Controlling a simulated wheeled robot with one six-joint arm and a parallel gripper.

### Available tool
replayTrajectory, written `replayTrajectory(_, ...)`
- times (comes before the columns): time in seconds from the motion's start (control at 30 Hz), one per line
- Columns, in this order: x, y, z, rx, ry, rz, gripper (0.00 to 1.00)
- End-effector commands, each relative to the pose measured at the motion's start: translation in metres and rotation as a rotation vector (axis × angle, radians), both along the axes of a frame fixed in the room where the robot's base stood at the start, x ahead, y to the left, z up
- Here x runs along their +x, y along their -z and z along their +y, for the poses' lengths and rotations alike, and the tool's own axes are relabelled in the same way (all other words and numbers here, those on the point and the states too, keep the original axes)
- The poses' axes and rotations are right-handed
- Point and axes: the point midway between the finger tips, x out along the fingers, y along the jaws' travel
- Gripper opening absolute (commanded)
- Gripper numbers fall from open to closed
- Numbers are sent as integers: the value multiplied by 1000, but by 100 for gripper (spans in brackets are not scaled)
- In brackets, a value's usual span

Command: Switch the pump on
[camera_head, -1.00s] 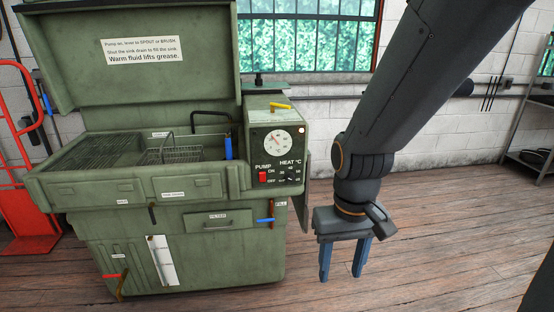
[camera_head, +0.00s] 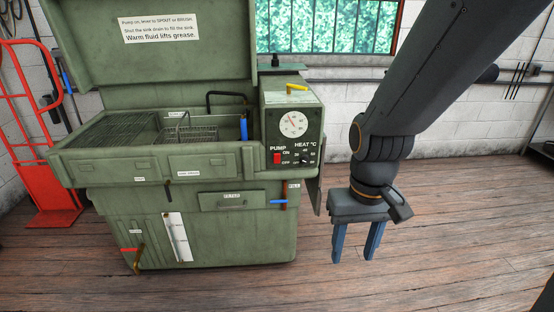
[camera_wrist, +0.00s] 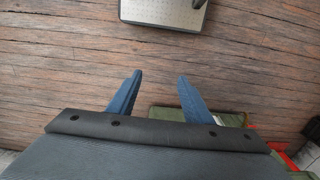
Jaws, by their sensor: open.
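The red pump switch (camera_head: 277,158) is on the dark control panel (camera_head: 293,142) of the green parts washer, under the label PUMP with ON and OFF marks beside it. I cannot tell for certain which way the rocker is set. My gripper (camera_head: 353,258) hangs fingers-down to the right of the washer, lower than the panel and apart from it. Its two blue fingers are spread with nothing between them. In the wrist view, my gripper (camera_wrist: 158,85) points at the wooden floor, and a green edge (camera_wrist: 170,114) of the washer shows below the fingers.
A round dial (camera_head: 293,124) and a heat knob (camera_head: 305,160) are close to the switch. A yellow lever (camera_head: 297,87) sits on the panel box. A blue-handled valve (camera_head: 279,202) is below. A red hand truck (camera_head: 40,150) stands left. Floor right of the washer is clear.

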Motion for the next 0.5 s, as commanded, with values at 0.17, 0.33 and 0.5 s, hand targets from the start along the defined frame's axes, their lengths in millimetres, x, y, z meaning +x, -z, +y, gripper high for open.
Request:
replayTrajectory(0.17,12,9,3,3,-2,-33,15)
replayTrajectory(0.33,60,40,14,15,-8,-171,0)
replayTrajectory(0.5,127,74,31,29,-10,-378,0)
